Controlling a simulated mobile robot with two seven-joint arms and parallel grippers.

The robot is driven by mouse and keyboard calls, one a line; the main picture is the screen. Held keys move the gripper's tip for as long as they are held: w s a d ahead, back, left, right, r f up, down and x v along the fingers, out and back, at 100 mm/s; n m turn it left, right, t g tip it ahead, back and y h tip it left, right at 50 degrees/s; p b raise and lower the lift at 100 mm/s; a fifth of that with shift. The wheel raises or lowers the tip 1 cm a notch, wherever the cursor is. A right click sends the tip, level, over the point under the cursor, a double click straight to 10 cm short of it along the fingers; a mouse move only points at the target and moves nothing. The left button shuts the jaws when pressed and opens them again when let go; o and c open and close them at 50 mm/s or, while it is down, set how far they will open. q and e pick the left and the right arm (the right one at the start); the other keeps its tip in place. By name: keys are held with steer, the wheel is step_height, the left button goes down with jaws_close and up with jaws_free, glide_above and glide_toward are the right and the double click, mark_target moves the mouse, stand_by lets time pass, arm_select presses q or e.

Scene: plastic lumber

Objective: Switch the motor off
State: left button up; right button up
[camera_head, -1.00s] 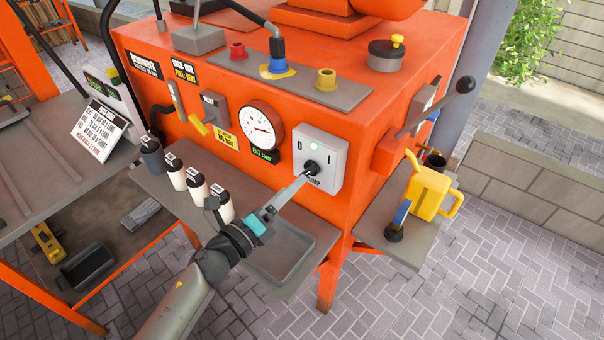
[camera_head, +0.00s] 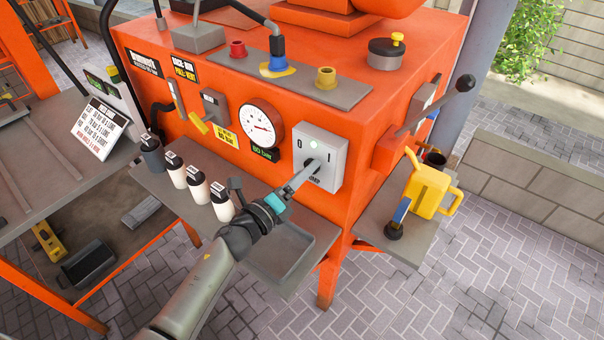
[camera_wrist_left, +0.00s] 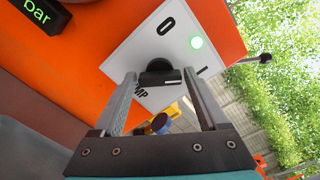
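My left gripper (camera_head: 312,168) is at the knob in the head view. In the left wrist view its fingers (camera_wrist_left: 159,76) are apart, one on each side of the knob, with gaps visible. My right gripper is not in view.
A round gauge (camera_head: 261,126) is left of the box. Below are a shelf with a grey tray (camera_head: 283,252) and several capped bottles (camera_head: 198,186). A yellow can (camera_head: 428,190) stands on the right shelf. A black-knobbed lever (camera_head: 440,106) sticks out at right.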

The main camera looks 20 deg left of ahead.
arm_select(q)
steer(key=c, duration=1)
steer(key=shift+n, duration=0.3)
steer(key=shift+f+n+p, duration=0.1)
steer(key=shift+n+p, duration=1.9)
steer(key=shift+n, duration=4.6)
steer(key=o, duration=1.4)
steer(key=shift+c, duration=0.2)
